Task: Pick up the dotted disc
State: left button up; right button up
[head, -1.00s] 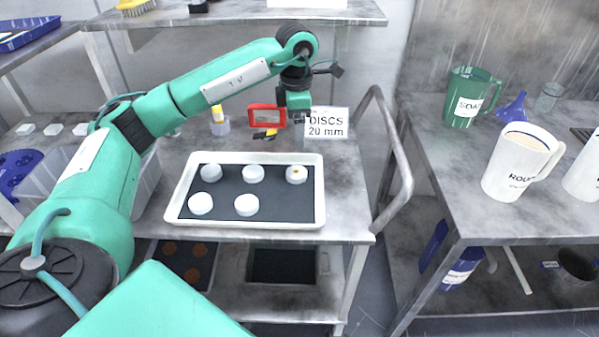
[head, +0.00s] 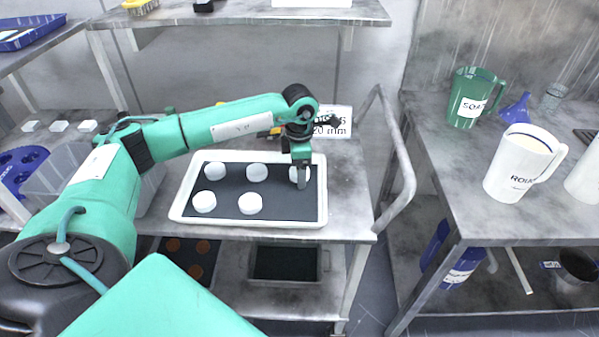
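The white tray (head: 190,214) with a dark mat holds several white discs. The dotted disc (head: 292,173) is the one at the back right of the tray; it is now partly hidden and its dot cannot be seen. My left gripper (head: 301,186) points down right at this disc, its fingers in front of it. The fingers overlap one another in this view, so I cannot tell their gap or whether they touch the disc. Plain discs stand at the back left (head: 201,171), back middle (head: 229,172), front left (head: 205,201) and front middle (head: 250,203). My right gripper is out of view.
A sign (head: 339,117) stands behind the tray, partly covered by my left arm. A metal handrail (head: 397,175) edges the table on the right. The right bench holds a green jug (head: 467,97), a blue funnel (head: 516,108) and a white jug (head: 521,165).

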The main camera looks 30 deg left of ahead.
pick_arm(q)
jog(key=c, duration=1.1)
jog(key=shift+r, duration=0.1)
